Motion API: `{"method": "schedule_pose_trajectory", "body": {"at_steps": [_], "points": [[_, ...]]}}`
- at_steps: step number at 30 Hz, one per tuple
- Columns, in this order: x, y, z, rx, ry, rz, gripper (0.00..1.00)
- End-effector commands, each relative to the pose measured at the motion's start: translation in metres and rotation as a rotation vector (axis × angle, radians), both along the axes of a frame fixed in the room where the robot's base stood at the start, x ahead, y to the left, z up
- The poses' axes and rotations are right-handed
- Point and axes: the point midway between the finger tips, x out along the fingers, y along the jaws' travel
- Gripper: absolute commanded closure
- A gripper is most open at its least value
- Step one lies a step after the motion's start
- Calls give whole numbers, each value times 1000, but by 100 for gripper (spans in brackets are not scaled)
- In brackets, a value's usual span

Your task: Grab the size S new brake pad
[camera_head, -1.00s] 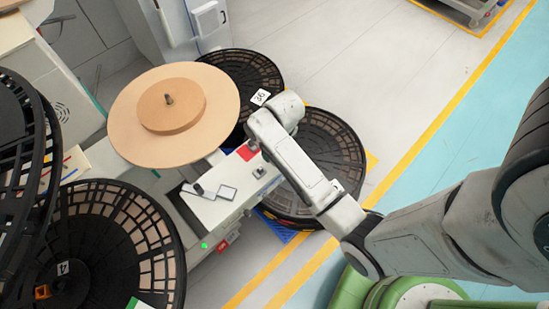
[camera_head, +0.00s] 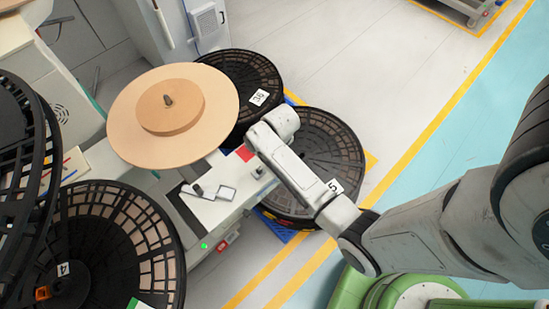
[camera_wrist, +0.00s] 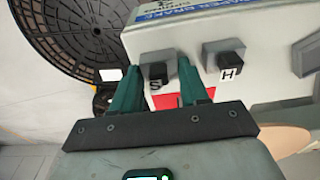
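The brake pad block marked S (camera_wrist: 158,72) is a small dark grey block on the front of a light grey machine housing in the wrist view. A similar block marked H (camera_wrist: 224,60) sits to its right. My gripper (camera_wrist: 158,65) has two green fingers spread apart, with the S block showing between their tips. A gap shows beside the block, and I cannot tell whether either finger touches it. In the head view my arm reaches over the white machine panel (camera_head: 215,210), and its links hide my fingers.
A blue "PAPER BRAKE" label (camera_wrist: 180,8) and a red patch (camera_wrist: 168,101) mark the housing. A tan paper roll (camera_head: 125,120) stands left of my arm. Black reels marked 36 (camera_head: 235,75), 5 (camera_head: 335,150) and 4 (camera_head: 120,235) surround the machine. Open floor (camera_head: 370,60) lies at upper right.

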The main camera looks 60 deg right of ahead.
Motion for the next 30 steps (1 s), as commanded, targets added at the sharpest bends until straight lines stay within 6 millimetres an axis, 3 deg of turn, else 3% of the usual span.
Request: {"method": "schedule_pose_trajectory", "body": {"at_steps": [10, 22, 27, 30], "points": [[0, 0, 0, 0, 0, 0, 88], [1, 0, 9, 0, -1, 0, 89], [1, 0, 33, -1, -4, 0, 89], [-15, 0, 48, -1, -2, -1, 89]]}}
